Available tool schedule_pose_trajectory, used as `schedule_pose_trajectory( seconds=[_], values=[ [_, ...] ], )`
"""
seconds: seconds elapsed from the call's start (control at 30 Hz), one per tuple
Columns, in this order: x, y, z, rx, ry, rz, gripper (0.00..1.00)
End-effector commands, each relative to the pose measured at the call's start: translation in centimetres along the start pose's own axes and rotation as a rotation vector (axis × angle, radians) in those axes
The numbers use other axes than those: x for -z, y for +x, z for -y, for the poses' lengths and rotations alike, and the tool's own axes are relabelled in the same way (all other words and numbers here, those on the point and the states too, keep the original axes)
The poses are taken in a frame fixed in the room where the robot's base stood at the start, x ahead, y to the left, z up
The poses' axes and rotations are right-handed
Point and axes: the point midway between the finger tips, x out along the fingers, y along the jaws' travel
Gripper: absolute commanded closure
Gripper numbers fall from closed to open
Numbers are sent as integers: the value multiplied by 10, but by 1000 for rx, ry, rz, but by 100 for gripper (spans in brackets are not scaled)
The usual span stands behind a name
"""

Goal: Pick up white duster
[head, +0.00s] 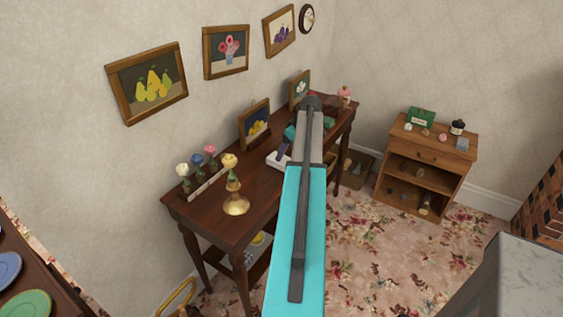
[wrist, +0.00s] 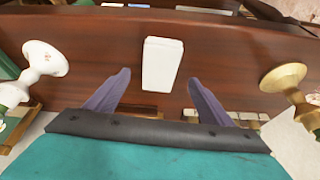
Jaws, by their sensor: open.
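A white rectangular block, which looks like the white duster (wrist: 162,64), lies on the dark wooden table in the wrist view. A white piece (head: 275,160) shows on the table beside my gripper in the head view; I cannot tell for certain that it is the same thing. My gripper (wrist: 157,82) is open and empty, its two purple fingers apart and pointing toward the block. The block appears between and just beyond the fingertips. In the head view my arm hides much of the gripper and part of the tabletop.
The dark wooden table (head: 208,208) stands along the wall. A white stemmed object (wrist: 45,62) and a gold one (wrist: 285,78) flank the gripper. Several flowers and small framed pictures (head: 255,124) stand on the table. A small cabinet (head: 428,157) stands at the right.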

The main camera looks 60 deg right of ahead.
Motion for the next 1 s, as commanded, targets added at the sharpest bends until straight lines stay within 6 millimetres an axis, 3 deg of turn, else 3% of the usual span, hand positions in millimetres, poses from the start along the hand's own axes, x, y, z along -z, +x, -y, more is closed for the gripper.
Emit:
schedule_pose_trajectory(
  seconds=[0.2, 0.73, 1.0],
  values=[
    [0, 16, 0, 1, 0, 0, 25],
    [0, 21, 0, 1, 1, 0, 25],
    [1, 41, 0, 2, 2, 2, 25]
  ],
)
